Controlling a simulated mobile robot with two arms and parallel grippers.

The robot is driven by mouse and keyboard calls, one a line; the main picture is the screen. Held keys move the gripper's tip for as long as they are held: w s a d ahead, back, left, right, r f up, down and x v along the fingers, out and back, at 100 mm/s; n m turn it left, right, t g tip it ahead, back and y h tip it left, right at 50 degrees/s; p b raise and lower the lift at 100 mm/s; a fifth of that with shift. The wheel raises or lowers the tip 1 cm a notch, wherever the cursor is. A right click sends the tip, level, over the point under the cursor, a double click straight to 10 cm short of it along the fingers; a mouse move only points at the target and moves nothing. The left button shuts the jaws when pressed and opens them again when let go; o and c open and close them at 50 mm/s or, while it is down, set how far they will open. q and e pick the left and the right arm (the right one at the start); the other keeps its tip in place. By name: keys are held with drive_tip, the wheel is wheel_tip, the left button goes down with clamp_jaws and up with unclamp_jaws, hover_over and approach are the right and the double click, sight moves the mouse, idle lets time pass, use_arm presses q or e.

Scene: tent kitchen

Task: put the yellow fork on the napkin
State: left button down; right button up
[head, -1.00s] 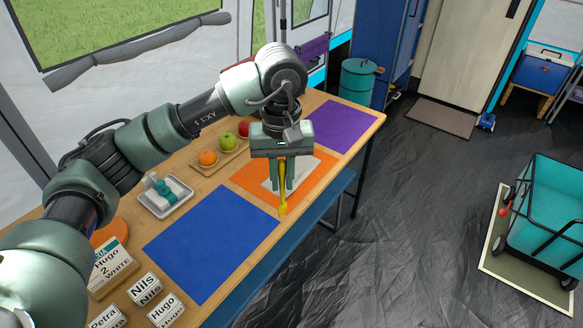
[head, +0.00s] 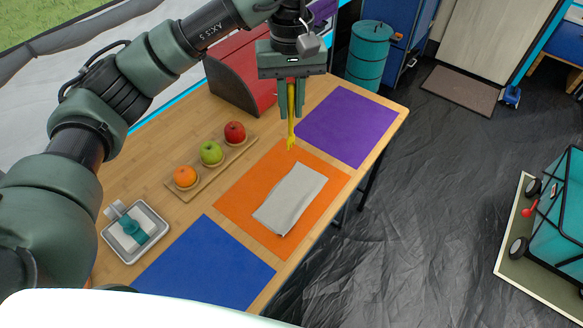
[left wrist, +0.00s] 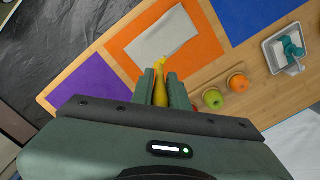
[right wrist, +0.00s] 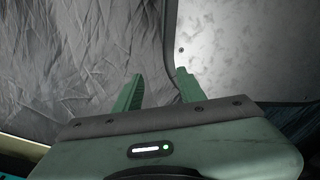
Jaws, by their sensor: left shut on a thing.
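My left gripper (head: 291,100) is shut on the yellow fork (head: 291,130), which hangs down from the fingers. The fork appears above the far part of the orange mat. The grey napkin (head: 291,197) lies folded on the orange mat (head: 240,192), nearer the camera than the fork. In the left wrist view the fork (left wrist: 160,72) stands out between the fingers (left wrist: 160,88), and its tip overlaps the napkin's (left wrist: 155,38) edge in the picture. My right gripper (right wrist: 157,88) shows only in the right wrist view, open and empty, facing tent fabric.
A board (head: 203,190) with an orange, a green apple and a red apple lies left of the orange mat. A blue mat (head: 205,270) and a purple mat (head: 347,125) flank it. A red box (head: 235,80) stands behind; a grey tray (head: 160,250) is at left.

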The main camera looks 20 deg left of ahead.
use_arm(q)
wheel_tip(320, 180, down, 19)
drive_tip(key=p, duration=0.2)
drive_tip(key=shift+s+d, duration=0.15)
drive_tip(key=shift+s, duration=0.3)
use_arm(e)
drive_tip(key=s, duration=0.1)
drive_tip(key=s+r, duration=0.2)
drive_tip(key=shift+s+d+r, duration=0.15)
drive_tip(key=shift+s+d, duration=0.15)
drive_tip(key=shift+s, duration=0.05)
use_arm(q)
drive_tip(key=shift+f, duration=0.3)
drive_tip(key=c, duration=1.4)
unclamp_jaws()
drive_tip(key=shift+r, duration=0.1)
use_arm(e)
drive_tip(key=shift+d+f, duration=0.2)
drive_tip(key=shift+d, duration=0.1)
